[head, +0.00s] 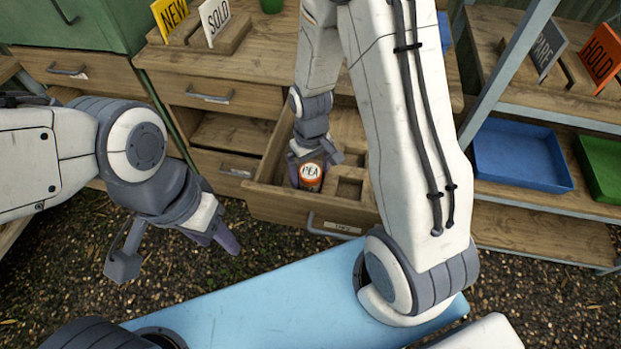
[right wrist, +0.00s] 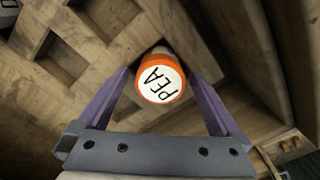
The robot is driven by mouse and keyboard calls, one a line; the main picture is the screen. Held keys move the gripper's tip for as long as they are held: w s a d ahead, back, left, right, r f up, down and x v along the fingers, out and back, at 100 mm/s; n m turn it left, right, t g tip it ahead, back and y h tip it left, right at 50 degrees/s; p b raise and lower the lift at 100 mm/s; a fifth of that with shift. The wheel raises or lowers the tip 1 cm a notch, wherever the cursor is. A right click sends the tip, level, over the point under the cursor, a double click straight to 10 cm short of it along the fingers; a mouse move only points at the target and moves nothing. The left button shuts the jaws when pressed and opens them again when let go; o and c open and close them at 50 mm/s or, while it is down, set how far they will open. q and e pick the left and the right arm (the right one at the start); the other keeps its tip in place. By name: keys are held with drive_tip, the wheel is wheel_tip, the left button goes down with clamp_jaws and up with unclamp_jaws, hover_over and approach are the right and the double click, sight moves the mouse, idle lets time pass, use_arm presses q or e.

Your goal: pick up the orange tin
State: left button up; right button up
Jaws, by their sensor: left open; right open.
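The orange tin (head: 310,178), with a white top lettered PEA, stands in a compartment of the open wooden drawer (head: 272,204). My right gripper (head: 314,158) is down at the tin with its fingers apart. In the right wrist view the tin (right wrist: 161,84) sits between the two purple fingers of the right gripper (right wrist: 160,80), and a gap shows on each side near the fingers' bases. Whether the fingertips touch it cannot be told. My left gripper (head: 173,250) is open and empty, left of the drawer and away from it.
The drawer has wooden dividers and several empty compartments (head: 349,188). The counter above holds NEW (head: 172,14) and SOLD (head: 215,17) signs. On the right, a shelf holds a blue tray (head: 520,155) and a green tray (head: 604,165).

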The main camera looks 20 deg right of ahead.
drive_tip(key=shift+f, duration=0.1)
drive_tip(key=shift+c, duration=0.3)
drive_tip(key=c, duration=1.4)
drive_tip(key=shift+c, duration=0.2)
